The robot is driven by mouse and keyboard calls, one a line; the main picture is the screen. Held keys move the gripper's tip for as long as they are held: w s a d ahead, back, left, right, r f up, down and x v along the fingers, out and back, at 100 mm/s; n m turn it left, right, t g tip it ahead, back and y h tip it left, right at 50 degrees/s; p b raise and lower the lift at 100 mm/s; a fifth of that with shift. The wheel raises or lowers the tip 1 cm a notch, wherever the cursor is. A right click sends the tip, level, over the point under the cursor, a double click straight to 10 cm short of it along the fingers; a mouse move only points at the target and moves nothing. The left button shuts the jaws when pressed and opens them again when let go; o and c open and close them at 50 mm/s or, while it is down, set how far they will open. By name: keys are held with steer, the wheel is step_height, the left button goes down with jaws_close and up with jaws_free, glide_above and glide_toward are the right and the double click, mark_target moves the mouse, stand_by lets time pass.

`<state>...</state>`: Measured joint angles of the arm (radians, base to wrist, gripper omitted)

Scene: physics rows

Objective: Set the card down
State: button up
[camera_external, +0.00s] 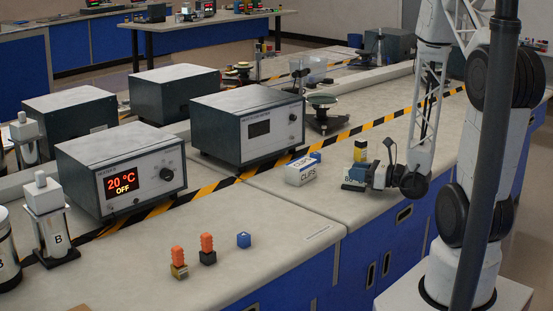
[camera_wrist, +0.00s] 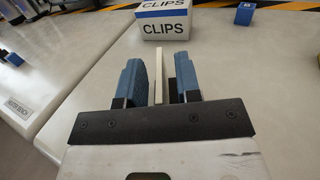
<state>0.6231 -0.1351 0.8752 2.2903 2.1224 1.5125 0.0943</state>
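In the wrist view the card (camera_wrist: 158,78) shows as a thin pale strip, seen edge-on and upright between my two blue fingers. My gripper (camera_wrist: 160,80) is open, with a gap between the fingers wider than the strip. In the external view my gripper (camera_external: 354,174) is low over the right-hand part of the bench, pointing left. Whether the card's lower edge touches the bench is hard to tell.
A white and blue CLIPS box (camera_external: 302,170) stands ahead of my fingers, with a blue block (camera_external: 316,157) behind it. A yellow object (camera_external: 360,150) stands close behind my gripper. Grey instruments line the back, along yellow-black tape.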

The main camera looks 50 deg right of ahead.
steer(key=shift+v, duration=5.55)
steer(key=shift+w+a+r+n+y, duration=0.3)
steer(key=shift+a+n+y, duration=0.1)
steer(key=shift+n+y, duration=0.1)
steer(key=a+r+n+g+y, duration=0.4)
steer(key=a+r+n+g, duration=0.6)
steer(key=a+n+g, duration=0.5)
steer(key=s+r+n+t+h, duration=0.1)
steer(key=s+r+n+h, duration=0.3)
steer(key=r+n+h, duration=0.8)
step_height(320, 180, up, 5)
steer(key=n, duration=0.3)
steer(key=shift+s+a+r, duration=0.15)
steer(key=shift+s+a, duration=0.05)
steer(key=shift+a, duration=0.2)
